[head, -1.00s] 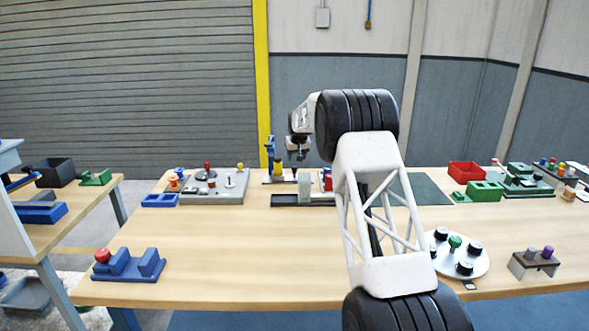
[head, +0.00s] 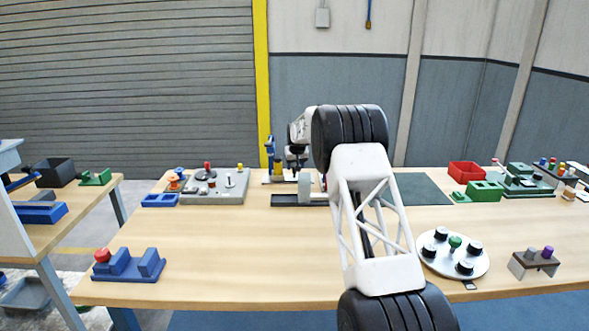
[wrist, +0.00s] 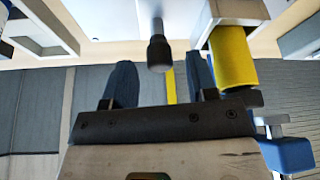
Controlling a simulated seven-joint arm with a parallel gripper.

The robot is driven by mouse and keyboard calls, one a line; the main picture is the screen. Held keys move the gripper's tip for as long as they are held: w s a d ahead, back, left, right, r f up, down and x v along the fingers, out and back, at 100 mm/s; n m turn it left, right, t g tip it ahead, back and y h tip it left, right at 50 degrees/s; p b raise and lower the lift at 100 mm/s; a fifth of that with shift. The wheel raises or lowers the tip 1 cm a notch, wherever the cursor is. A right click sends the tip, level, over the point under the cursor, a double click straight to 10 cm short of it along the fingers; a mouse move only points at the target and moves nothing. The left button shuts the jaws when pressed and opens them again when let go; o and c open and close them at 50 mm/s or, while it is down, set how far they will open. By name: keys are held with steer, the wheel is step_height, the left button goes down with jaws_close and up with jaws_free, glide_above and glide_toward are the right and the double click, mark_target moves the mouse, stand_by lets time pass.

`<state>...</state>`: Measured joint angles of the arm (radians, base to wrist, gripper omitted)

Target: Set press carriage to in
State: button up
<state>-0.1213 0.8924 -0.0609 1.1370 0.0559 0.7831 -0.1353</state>
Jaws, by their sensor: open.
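The press stands at the back middle of the table; its blue post (head: 270,157) shows in the head view, with a dark low base (head: 290,200) and an upright grey plate (head: 304,188) beside it. My arm hides part of it. My gripper (head: 297,160) hangs over this area, seen small. In the wrist view my gripper (wrist: 160,68) is open, with its two blue fingers apart. A grey rod with a black knob (wrist: 158,52) shows between the fingers, not clasped. I cannot tell whether it belongs to the press carriage. A yellow cylinder (wrist: 233,60) is close to the right finger.
A grey panel with knobs (head: 228,188) stands left of the press. A green mat (head: 422,189) lies to the right, with a white round plate of knobs (head: 437,262) nearer me.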

steer(key=shift+x, duration=0.95)
steer(key=shift+c, duration=0.2)
jaws_close()
